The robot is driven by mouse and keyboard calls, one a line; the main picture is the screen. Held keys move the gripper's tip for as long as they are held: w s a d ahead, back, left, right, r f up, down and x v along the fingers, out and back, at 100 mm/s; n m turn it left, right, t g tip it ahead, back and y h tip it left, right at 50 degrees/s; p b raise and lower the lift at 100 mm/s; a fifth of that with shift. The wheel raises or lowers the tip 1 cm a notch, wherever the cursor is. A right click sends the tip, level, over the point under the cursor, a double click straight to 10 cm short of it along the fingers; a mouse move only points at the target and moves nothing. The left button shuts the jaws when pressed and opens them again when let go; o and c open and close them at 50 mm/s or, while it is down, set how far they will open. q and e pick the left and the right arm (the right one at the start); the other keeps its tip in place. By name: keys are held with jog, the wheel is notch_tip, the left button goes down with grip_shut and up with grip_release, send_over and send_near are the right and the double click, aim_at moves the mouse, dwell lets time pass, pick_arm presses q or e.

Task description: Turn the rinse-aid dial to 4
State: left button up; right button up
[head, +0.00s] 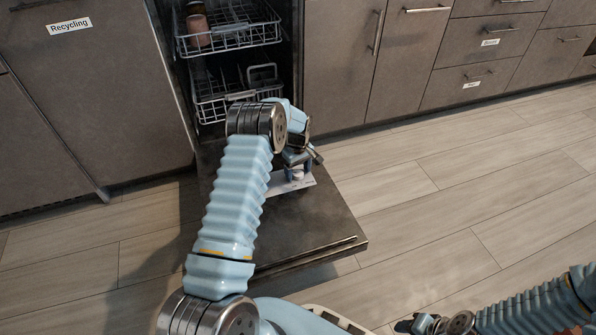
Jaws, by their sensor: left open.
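The dishwasher door (310,232) is folded down flat, its inner face up. A pale dispenser panel (303,183) lies on it, with a small round whitish and blue part on top that looks like the dial (297,173). My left gripper (303,160) is over this panel, at or just above the dial; I cannot tell whether the fingers touch it. The gripper is open, and my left arm and wrist hide part of the panel. The dial's numbers are too small to read. My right gripper (425,324) is low at the bottom right, far from the door; its fingers are unclear.
Two dishwasher racks, the upper (235,36) and lower (215,95), stand behind the door. A pinkish cup (198,30) is in the upper one. A cabinet labelled Recycling (80,90) is at left, drawers (490,45) at right. The floor (450,200) right of the door is clear.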

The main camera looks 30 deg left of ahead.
pick_arm(q)
jog(key=shift+c, duration=0.4)
jog(key=c, duration=1)
jog(key=m+b, duration=0.1)
jog(key=m, duration=0.3)
jog(key=shift+f+m+b, duration=0.1)
jog(key=shift+m+b, duration=0.3)
jog(key=m, duration=0.3)
jog(key=shift+m+h+b, duration=0.3)
jog(key=shift+b, duration=0.1)
jog(key=shift+m, duration=1.5)
